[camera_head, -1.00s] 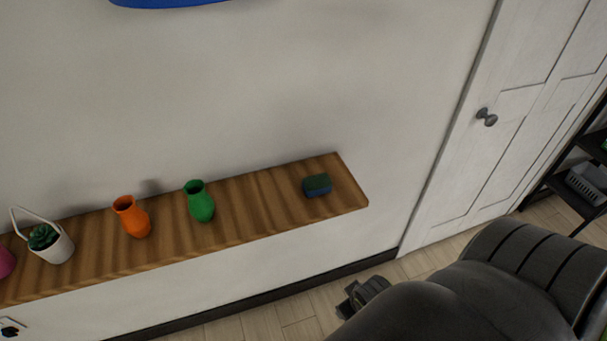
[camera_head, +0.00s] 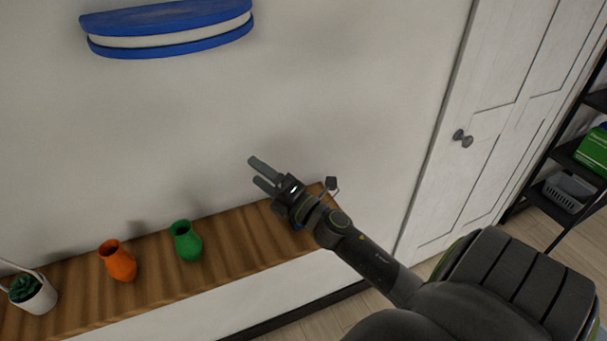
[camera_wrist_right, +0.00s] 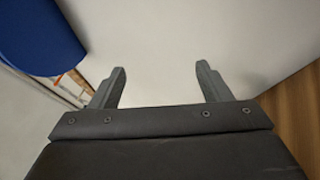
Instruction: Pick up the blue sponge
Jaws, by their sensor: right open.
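The blue sponge (camera_head: 297,226) lies on the wooden wall shelf (camera_head: 225,265) near its right end. My right wrist covers most of it, so only a small blue patch shows. My right gripper (camera_head: 255,171) is open and empty, raised above the shelf in front of the white wall. Its fingers point up and left, away from the sponge. In the right wrist view the two fingers (camera_wrist_right: 161,75) stand wide apart with only wall between them; no sponge shows there. My left gripper is not in view.
A green vase (camera_head: 187,242), an orange vase (camera_head: 118,262) and a potted plant (camera_head: 33,292) stand left on the shelf. A blue and white rounded object (camera_head: 170,28) is on the wall above. A white door (camera_head: 445,150) and black rack (camera_head: 565,160) are at right.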

